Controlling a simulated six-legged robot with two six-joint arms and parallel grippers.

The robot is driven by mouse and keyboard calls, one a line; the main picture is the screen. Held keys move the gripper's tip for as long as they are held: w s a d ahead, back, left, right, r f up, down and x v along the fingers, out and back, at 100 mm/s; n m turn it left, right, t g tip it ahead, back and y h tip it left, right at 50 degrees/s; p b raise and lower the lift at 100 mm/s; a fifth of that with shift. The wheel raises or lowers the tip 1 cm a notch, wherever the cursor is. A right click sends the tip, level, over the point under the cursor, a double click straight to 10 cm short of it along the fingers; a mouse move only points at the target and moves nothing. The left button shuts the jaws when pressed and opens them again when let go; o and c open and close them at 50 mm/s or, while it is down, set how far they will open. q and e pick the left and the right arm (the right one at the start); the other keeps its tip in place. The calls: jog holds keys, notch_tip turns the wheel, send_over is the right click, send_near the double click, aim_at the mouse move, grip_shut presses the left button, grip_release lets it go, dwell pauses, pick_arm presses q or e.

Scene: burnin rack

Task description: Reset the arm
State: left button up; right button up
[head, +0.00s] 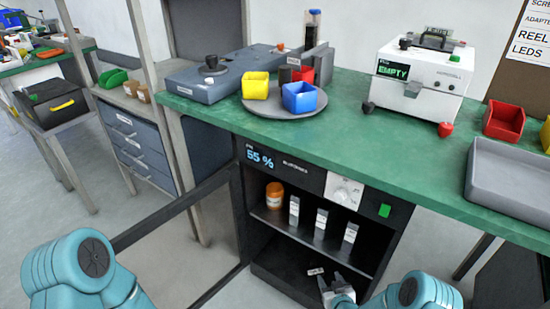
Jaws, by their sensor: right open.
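My right gripper (336,283) is low in the head view, in front of the lower compartment of a black cabinet (257,225). Its jaws are open and I see nothing held between them. My right arm (420,292) comes in from the bottom right. My left arm (80,272) shows at the bottom left, and its gripper is out of view.
The cabinet reads 55 %; its glass door (175,209) stands open to the left. Its shelf holds an orange jar (274,196) and several grey labelled boxes (320,223). Above is a green bench (350,142) with coloured bins and a grey tray (510,190).

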jog(key=s+a+r+g+y, duration=0.1)
jog(key=s+a+r+g, duration=0.2)
jog(key=s+r, duration=0.15)
jog(key=s+a+r+m+g, duration=0.1)
jog(key=s+g, duration=0.2)
jog(key=s, duration=0.6)
jog(key=s+a+r+m+g+y, duration=0.1)
jog(key=s+m+g, duration=0.15)
jog(key=s, duration=0.65)
jog(key=s+a+r+g, duration=0.1)
jog(key=s+g, duration=0.3)
jog(key=s, duration=0.4)
notch_tip(320, 180, up, 22)
jog(key=p, duration=2.2)
jog(key=shift+a+f, duration=0.2)
jog(key=shift+s+m, duration=0.1)
jog(key=shift+m, duration=0.15)
jog(key=shift+c, duration=1.1)
jog(key=shift+f, duration=0.1)
jog(key=shift+s+a, duration=0.1)
jog(key=shift+a, duration=0.05)
